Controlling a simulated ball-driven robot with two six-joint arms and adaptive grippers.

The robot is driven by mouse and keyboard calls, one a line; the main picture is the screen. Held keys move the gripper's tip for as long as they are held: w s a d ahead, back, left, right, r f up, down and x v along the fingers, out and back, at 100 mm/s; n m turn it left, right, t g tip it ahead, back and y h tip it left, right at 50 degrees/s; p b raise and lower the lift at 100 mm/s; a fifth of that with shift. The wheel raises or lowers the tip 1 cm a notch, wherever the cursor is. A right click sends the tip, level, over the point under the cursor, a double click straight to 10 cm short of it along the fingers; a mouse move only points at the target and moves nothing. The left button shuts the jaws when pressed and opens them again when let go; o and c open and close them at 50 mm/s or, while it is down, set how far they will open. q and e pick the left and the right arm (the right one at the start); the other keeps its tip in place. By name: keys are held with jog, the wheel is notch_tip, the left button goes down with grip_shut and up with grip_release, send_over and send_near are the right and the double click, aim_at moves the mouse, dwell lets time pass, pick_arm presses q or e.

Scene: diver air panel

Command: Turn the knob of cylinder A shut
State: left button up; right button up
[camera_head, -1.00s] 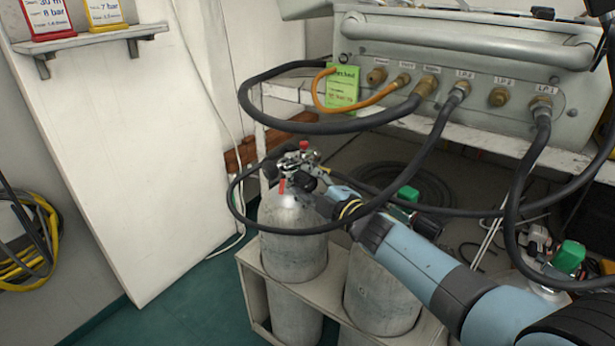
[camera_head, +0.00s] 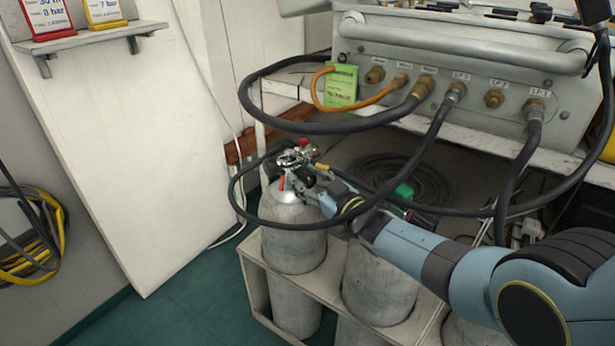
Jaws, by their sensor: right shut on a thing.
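A grey cylinder (camera_head: 292,235) stands at the left end of the rack, with its valve at the top. I cannot read a letter on it. My right gripper (camera_head: 291,164) reaches this valve from the right and is shut on its knob, which the fingers mostly hide. A small red part (camera_head: 303,143) shows just above the fingers and a yellow one (camera_head: 322,167) to their right. My left gripper is out of view.
A second cylinder (camera_head: 380,285) with a green knob (camera_head: 404,192) stands to the right, partly behind my arm. Black hoses (camera_head: 425,165) loop from the panel (camera_head: 450,75) around the gripper and forearm. The rack (camera_head: 252,290) holds the cylinders. Floor at left is clear.

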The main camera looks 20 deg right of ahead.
jog(key=m, duration=0.5)
jog(key=shift+f, duration=0.1)
jog(key=m, duration=0.6)
jog(key=shift+d+f, duration=0.1)
jog(key=m, duration=0.5)
jog(key=shift+f+m+t, duration=0.1)
jog(key=shift+m+t, duration=0.2)
jog(key=m, duration=0.6)
jog(key=o, duration=1.1)
jog(key=shift+o, duration=0.2)
jog(key=shift+s, duration=0.1)
